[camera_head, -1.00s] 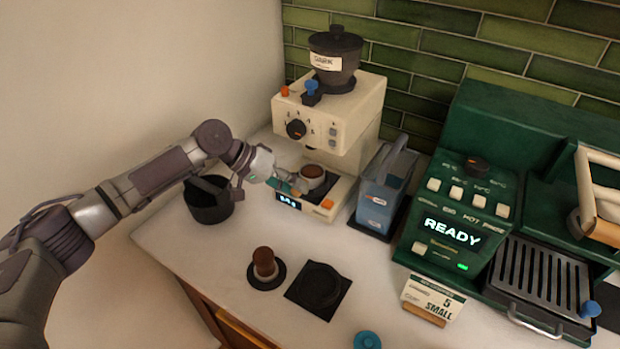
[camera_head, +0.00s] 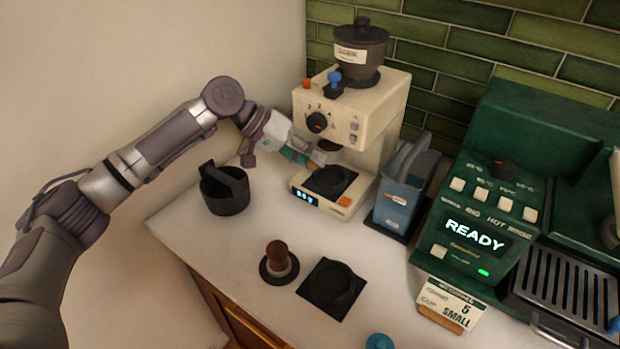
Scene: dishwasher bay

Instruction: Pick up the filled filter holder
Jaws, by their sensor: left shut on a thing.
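The filter holder (camera_head: 327,150) is a small round basket with dark brown contents, raised above the black cradle (camera_head: 330,181) on the base of the cream grinder (camera_head: 349,122). My left gripper (camera_head: 309,160) is shut on the filter holder's handle side, under the grinder's spout area. The handle is mostly hidden by the fingers. My right gripper is not in view.
A black knock box (camera_head: 225,191) stands left of the grinder. A tamper (camera_head: 278,262) and a black mat (camera_head: 332,288) lie in front. A blue-grey container (camera_head: 401,190) stands close right of the grinder, then the green coffee machine (camera_head: 478,215).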

